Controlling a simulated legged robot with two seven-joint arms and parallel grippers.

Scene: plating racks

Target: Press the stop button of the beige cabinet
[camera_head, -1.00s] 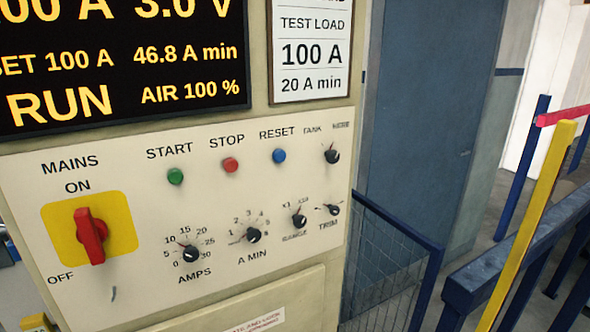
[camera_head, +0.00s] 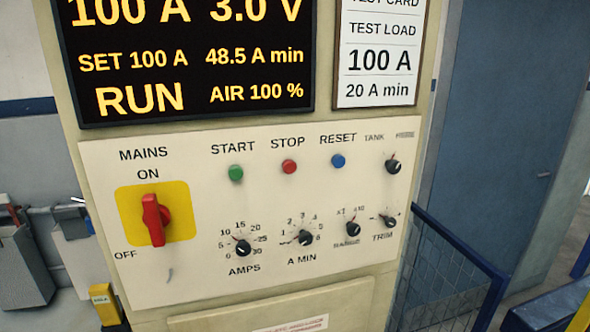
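The beige cabinet (camera_head: 235,300) fills the middle of the head view. Its pale control panel (camera_head: 200,285) carries a red STOP button (camera_head: 289,167) between the green START button (camera_head: 236,173) and the blue RESET button (camera_head: 338,161). The red MAINS switch (camera_head: 154,220) on its yellow plate stands upright, toward ON. The black display (camera_head: 190,60) above reads RUN, SET 100 A, 48.5 A min and AIR 100 %. Neither of my grippers is in view.
Several black knobs, such as the AMPS knob (camera_head: 242,248), sit below the buttons. A test card (camera_head: 380,60) hangs upper right. A blue railing (camera_head: 460,245) stands right of the cabinet. Grey bins (camera_head: 22,265) and a yellow-and-black object (camera_head: 106,305) are at left.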

